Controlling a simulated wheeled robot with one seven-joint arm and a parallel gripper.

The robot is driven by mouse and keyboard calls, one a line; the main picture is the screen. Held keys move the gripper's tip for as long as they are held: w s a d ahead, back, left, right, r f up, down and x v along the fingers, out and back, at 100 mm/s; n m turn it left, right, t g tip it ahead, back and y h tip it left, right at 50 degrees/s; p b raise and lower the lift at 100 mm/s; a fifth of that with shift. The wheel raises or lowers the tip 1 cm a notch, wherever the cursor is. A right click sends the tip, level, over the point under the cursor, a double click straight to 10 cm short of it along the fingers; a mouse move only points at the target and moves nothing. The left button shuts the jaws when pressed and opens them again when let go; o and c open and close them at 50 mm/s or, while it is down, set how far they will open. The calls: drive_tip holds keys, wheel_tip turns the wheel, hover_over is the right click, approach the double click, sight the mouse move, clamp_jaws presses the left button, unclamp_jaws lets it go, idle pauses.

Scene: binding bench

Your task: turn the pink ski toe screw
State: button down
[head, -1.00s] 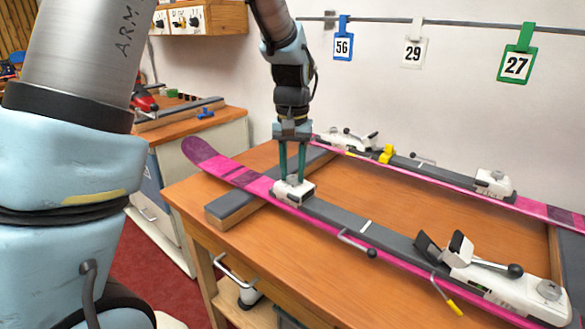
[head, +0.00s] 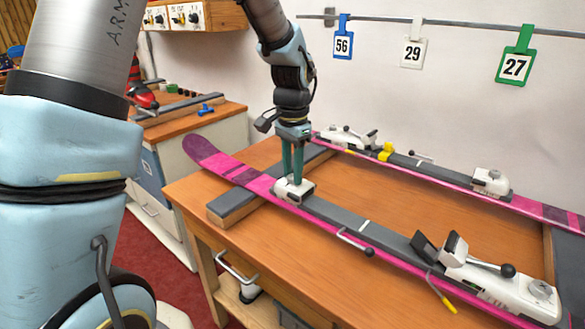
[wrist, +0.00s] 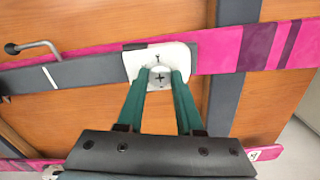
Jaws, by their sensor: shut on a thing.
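The near pink ski (head: 258,184) lies along the front of the wooden bench. Its white toe piece (head: 304,192) sits near the ski's tip end. My gripper (head: 293,179) points straight down onto this toe piece. In the wrist view the round grey screw (wrist: 159,79) with a dark cross on its head sits in the white toe piece (wrist: 135,62). The two green fingers are shut on the screw, one on each side. The screw's lower part is hidden in the toe piece.
A second pink ski (head: 540,208) with white bindings lies behind, along the wall. The near ski's heel piece (head: 515,290) stands at the right. Grey padded supports (head: 232,203) cross beneath the skis. Numbered tags hang from a wall rail (head: 460,23). Bare bench top lies between the skis.

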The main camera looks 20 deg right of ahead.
idle(0.5)
drive_tip(key=c, duration=0.6)
unclamp_jaws()
drive_tip(key=shift+o, duration=0.2)
wheel_tip(320, 180, up, 11)
drive_tip(key=b, duration=0.1)
drive_tip(key=shift+f, duration=0.15)
drive_tip(key=w+a+f+n, duration=0.1)
drive_tip(key=a+f+n, duration=0.25)
drive_tip(key=a, duration=0.55)
drive_tip(key=w+a+f+n, duration=0.1)
drive_tip(key=a+f+n, duration=0.25)
drive_tip(key=a, duration=0.55)
drive_tip(key=s+a+f+n, duration=0.1)
drive_tip(key=s+a+n, duration=0.2)
drive_tip(key=a, duration=0.3)
drive_tip(key=s+a+f+n+t, duration=0.1)
drive_tip(key=s+a+f+n, duration=0.1)
drive_tip(key=a, duration=0.4)
drive_tip(key=shift+s+f+n+t, duration=0.3)
drive_tip(key=shift+s+n, duration=0.2)
drive_tip(key=shift+n, duration=0.3)
